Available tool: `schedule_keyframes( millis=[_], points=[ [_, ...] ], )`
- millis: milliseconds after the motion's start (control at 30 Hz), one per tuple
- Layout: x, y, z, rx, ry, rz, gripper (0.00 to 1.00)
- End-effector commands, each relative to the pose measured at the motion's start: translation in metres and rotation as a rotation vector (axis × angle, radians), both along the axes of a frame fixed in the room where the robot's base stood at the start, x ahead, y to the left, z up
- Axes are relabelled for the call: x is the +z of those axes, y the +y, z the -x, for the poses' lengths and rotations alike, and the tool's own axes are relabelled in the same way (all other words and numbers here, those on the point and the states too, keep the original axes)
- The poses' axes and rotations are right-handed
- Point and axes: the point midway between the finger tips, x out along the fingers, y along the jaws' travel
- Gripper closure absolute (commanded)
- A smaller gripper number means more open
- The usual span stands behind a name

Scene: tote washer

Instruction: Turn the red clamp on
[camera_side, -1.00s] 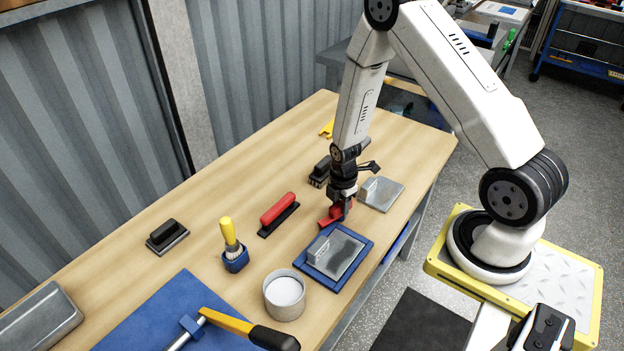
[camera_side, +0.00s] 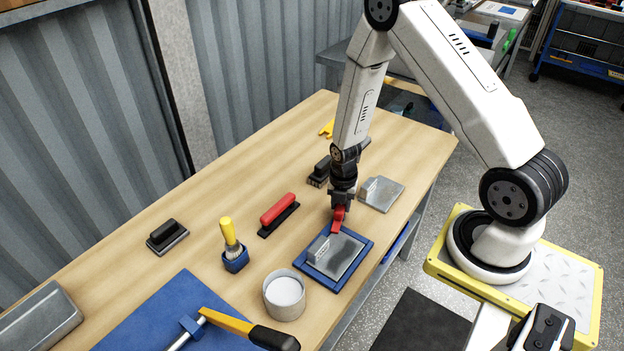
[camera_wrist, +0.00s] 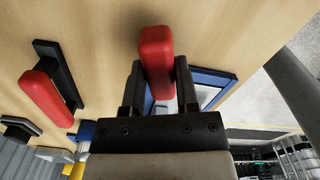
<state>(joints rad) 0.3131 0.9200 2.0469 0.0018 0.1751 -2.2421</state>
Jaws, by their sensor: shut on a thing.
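The red clamp (camera_side: 338,218) is a small red piece near the far corner of a blue-framed metal plate. My gripper (camera_side: 341,200) points down over it and is shut on it. In the wrist view the red clamp (camera_wrist: 156,62) stands between the two dark fingers of my gripper (camera_wrist: 158,85). Its lower end is hidden in the wrist view, and I cannot tell whether it touches the plate. The blue-framed plate (camera_side: 318,275) lies flat on the bench with a grey upright block on it.
A red-handled brush (camera_side: 278,209) lies left of my gripper. A black-handled brush (camera_side: 320,171) is behind it, and a bare metal plate (camera_side: 381,194) is to its right. A white pot (camera_side: 284,296) and a yellow-handled brush (camera_side: 229,235) stand nearer the front. The back of the bench is mostly clear.

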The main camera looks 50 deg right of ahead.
Motion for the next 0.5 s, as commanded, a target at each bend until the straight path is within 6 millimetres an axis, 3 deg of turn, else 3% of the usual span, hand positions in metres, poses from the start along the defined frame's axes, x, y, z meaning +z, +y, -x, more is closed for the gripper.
schedule_keyframes(
  millis=[333,367,433,467,500],
  points=[
    [0.0006,-0.0005,-0.0005,0.014,-0.002,0.002,1.0],
    [0.0006,-0.0005,-0.0005,0.014,-0.002,0.002,0.55],
    [0.0005,-0.0004,-0.0005,0.012,-0.001,0.001,0.33],
    [0.0005,-0.0004,-0.0005,0.012,-0.001,0.001,0.26],
    [0.0004,-0.0003,-0.0004,0.011,-0.001,0.001,0.26]
  ],
)
